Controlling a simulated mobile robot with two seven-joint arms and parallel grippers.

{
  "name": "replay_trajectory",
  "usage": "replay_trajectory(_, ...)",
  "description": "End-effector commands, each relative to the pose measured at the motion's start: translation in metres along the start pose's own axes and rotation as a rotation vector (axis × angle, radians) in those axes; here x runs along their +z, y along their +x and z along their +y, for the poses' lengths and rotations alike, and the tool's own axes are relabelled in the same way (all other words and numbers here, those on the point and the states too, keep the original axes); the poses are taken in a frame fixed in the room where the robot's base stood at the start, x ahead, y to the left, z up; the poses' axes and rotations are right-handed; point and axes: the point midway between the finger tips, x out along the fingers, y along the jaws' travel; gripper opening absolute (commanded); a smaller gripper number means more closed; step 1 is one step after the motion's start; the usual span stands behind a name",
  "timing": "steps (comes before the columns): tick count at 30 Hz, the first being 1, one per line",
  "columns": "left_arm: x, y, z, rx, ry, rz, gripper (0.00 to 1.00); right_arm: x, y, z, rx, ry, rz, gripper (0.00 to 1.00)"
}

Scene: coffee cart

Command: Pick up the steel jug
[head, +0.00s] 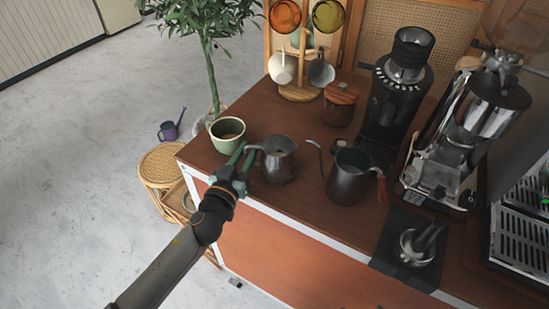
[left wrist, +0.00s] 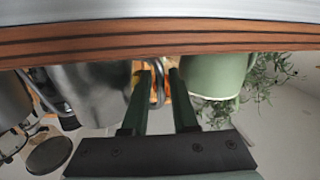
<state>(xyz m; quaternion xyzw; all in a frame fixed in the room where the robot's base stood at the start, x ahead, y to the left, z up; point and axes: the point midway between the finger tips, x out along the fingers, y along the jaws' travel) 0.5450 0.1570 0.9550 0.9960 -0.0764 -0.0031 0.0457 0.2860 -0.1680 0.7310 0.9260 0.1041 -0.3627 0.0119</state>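The steel jug (head: 279,163) stands upright on the brown cart top near its front edge, its handle toward the left. My left gripper (head: 243,157) reaches in over the front edge, between the jug and a green cup (head: 228,136). In the left wrist view, the jug's grey body (left wrist: 95,92) is left of the fingers and the green cup (left wrist: 216,76) is right. The left gripper's fingers (left wrist: 159,72) are apart, with the looped handle showing between them. I cannot tell whether they touch it. My right gripper is in neither view.
A dark gooseneck kettle (head: 349,176) stands right of the jug. Behind are a wooden-lidded jar (head: 340,104), a cup stand (head: 298,92) and a black grinder (head: 397,95). A black mat (head: 392,262) with a metal cup lies at the front right.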

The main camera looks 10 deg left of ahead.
Motion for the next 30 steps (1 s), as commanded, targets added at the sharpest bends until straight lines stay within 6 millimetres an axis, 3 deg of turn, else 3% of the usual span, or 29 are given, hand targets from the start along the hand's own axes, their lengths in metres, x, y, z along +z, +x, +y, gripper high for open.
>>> replay_trajectory(6, -0.001, 0.023, 0.0, 0.0, 0.0, 0.0, 0.27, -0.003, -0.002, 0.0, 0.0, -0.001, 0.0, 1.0)
replay_trajectory(14, 0.0, 0.025, 0.0, -0.001, -0.001, -0.001, 0.27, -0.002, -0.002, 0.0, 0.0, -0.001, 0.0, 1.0)
replay_trajectory(21, 0.0, 0.024, 0.0, -0.001, -0.001, -0.001, 0.01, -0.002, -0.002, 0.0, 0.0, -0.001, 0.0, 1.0)
replay_trajectory(30, 0.0, 0.024, 0.0, -0.001, -0.001, -0.001, 0.0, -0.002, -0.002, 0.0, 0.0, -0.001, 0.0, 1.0)
